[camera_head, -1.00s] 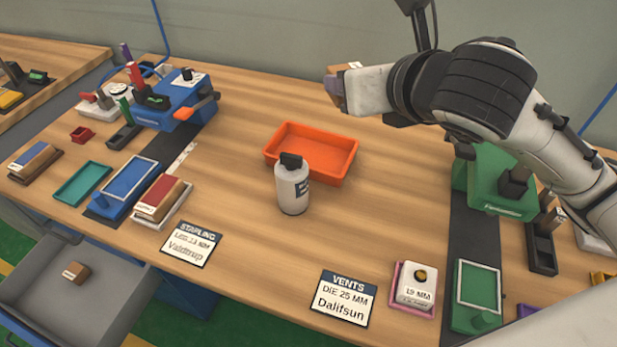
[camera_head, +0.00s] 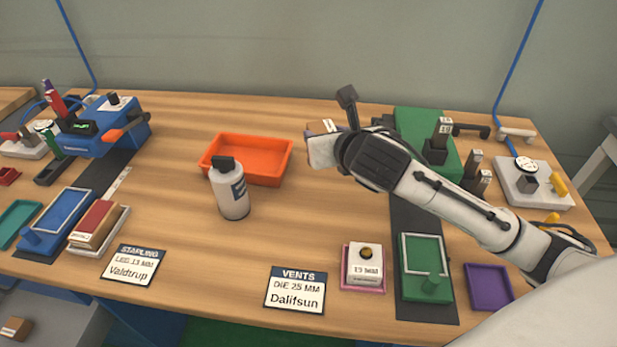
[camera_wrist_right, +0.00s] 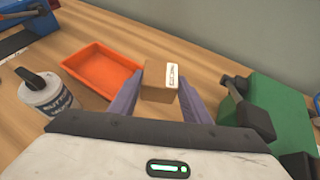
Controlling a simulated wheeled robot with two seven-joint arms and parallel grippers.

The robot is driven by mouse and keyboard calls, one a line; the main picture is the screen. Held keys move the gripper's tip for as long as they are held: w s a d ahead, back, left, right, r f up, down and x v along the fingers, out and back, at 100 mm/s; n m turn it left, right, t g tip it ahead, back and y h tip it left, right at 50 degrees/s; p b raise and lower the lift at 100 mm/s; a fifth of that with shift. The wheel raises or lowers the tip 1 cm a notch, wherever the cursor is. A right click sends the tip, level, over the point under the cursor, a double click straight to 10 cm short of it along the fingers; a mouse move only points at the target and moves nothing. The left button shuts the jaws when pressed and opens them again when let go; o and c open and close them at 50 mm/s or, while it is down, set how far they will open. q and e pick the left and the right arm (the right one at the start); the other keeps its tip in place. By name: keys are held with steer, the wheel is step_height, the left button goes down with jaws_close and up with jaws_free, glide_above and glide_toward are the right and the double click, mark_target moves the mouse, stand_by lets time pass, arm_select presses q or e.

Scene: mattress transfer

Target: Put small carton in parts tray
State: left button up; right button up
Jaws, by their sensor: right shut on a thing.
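The small brown carton (camera_wrist_right: 158,81) with a white label sits between the fingertips of my right gripper (camera_wrist_right: 160,92) in the right wrist view. My right gripper (camera_head: 318,130) is shut on it. In the head view the hand mostly hides the carton, and I cannot tell whether it touches the table. The orange parts tray (camera_head: 273,181) stands empty on the table just left of the hand; it also shows in the wrist view (camera_wrist_right: 108,92). The carton is beside the tray, outside it. My left gripper is not in view.
A white bottle with a black cap (camera_head: 232,195) stands at the tray's front, close to it. A green machine (camera_head: 415,125) is right of the hand. A blue machine (camera_head: 100,135) is at the left. Label cards (camera_head: 296,290) lie along the front edge. The table's middle is clear.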

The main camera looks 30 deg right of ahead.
step_height(320, 180, down, 8)
steer(key=shift+f+b, duration=0.1)
steer(key=shift+b, duration=0.5)
step_height(320, 180, down, 4)
steer(key=shift+r+b, duration=0.2)
steer(key=shift+b, duration=0.25)
steer(key=shift+f, duration=0.2)
steer(key=o, duration=1.3)
